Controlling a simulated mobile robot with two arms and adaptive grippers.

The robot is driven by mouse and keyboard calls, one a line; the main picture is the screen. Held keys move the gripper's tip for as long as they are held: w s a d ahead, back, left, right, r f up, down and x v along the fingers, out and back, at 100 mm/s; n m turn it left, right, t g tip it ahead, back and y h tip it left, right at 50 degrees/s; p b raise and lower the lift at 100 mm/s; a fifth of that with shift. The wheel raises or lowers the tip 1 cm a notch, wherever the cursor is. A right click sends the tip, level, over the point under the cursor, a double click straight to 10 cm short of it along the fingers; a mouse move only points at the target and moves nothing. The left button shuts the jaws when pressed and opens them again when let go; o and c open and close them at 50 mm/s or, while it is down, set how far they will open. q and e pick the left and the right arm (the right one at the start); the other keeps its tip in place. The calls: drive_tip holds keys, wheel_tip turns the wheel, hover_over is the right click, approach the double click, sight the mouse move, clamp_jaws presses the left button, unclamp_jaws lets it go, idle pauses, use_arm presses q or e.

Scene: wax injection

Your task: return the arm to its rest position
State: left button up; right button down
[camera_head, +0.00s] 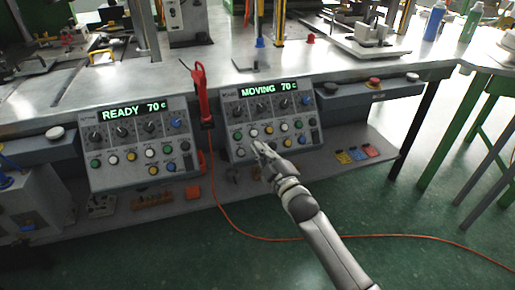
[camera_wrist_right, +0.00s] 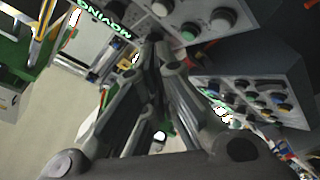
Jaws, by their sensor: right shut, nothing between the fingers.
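My right gripper (camera_head: 262,150) is shut and empty. In the head view its fingertips are at the lower buttons of the right control panel (camera_head: 232,112), whose green display reads MOVING 70 c. I cannot tell whether the tips touch a button. In the wrist view the closed fingers of the gripper (camera_wrist_right: 160,48) point at a panel (camera_wrist_right: 172,12) with knobs and buttons, and part of the MOVING display shows at the upper left. My right arm (camera_head: 322,238) reaches up from the lower right. My left gripper is not in view.
The left control panel (camera_head: 131,172) reads READY 70 c. A red clamp-like tool (camera_head: 204,92) hangs between the panels. A metal worktable (camera_head: 135,78) stands behind, with a lower shelf (camera_head: 345,172). An orange cable (camera_head: 290,238) lies on the green floor. A green-legged table (camera_head: 488,52) stands at right.

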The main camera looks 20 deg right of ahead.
idle(0.6)
